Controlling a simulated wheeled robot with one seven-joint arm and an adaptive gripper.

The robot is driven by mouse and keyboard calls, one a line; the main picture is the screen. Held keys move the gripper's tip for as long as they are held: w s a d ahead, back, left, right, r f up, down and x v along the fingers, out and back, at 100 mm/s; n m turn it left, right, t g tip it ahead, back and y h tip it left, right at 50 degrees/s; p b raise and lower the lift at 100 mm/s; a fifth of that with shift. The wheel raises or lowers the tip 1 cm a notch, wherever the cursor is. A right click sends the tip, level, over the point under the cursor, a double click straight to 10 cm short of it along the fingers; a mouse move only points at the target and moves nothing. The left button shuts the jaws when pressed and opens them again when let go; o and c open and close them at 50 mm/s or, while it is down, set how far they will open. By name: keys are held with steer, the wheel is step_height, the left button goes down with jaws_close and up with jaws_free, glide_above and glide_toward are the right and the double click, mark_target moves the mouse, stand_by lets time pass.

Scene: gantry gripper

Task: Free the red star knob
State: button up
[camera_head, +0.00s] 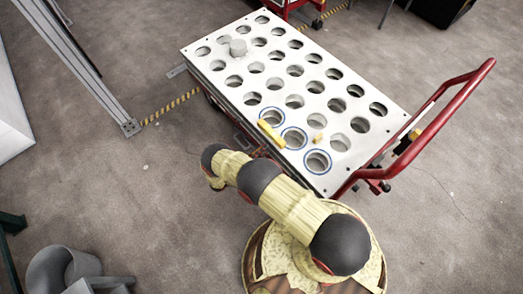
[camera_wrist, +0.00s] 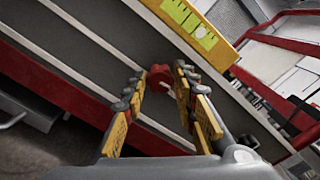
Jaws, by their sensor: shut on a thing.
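The red star knob (camera_wrist: 159,75) shows in the wrist view, small and partly hidden between the fingertips. My gripper (camera_wrist: 160,84) has a yellow finger on each side of it and is shut on it. The knob lies against the dark grey side of the cart, beside pale rails. I cannot make out how it is fixed there. In the head view my arm bends down at the near long side of the cart. The gripper and knob cannot be made out there.
The cart's white top plate (camera_head: 245,120) has several round holes, some blue-ringed. A yellow bar (camera_head: 271,133) and a grey cylinder (camera_head: 238,47) are on it. A red handle (camera_head: 455,108) rises at right. A yellow strip with a green label (camera_wrist: 192,22) is above my gripper.

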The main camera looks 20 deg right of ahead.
steer(key=shift+n, duration=8.1)
steer(key=o, duration=1.1)
steer(key=shift+w, duration=0.1)
steer(key=shift+o, duration=0.2)
steer(key=v, duration=1.2)
